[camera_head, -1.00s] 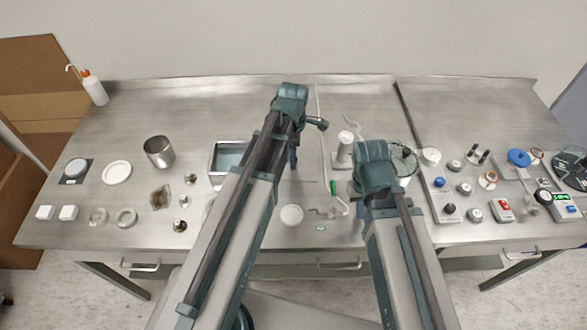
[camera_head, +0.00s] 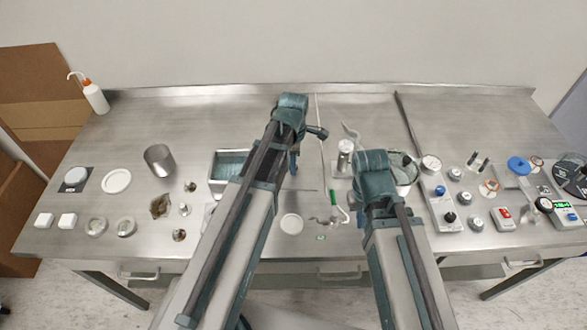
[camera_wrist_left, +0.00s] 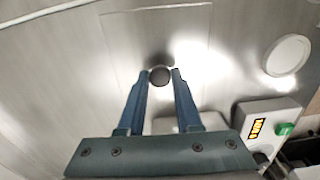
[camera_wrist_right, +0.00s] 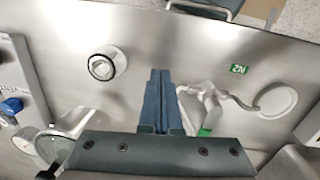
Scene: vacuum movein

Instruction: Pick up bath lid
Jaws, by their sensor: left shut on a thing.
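The bath lid (camera_wrist_left: 128,32) is a flat steel plate with a dark round knob (camera_wrist_left: 159,75), seen in the left wrist view. In the head view it is faint against the steel bench and largely hidden by my left arm. My left gripper (camera_head: 294,168) is shut on the knob, a fingertip on each side of it. I cannot tell whether the plate touches the bench. The open bath (camera_head: 231,160) holds bluish water, left of my left arm and partly hidden by it. My right gripper (camera_wrist_right: 159,72) is shut and empty above the bench; its fingertips are hidden in the head view.
A white dish (camera_head: 291,223) lies between my arms. A green-handled metal valve and tubing (camera_head: 335,215) stand close to my right gripper. A metal cup (camera_head: 159,158) and small parts lie left; control boxes (camera_head: 443,205) crowd the right.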

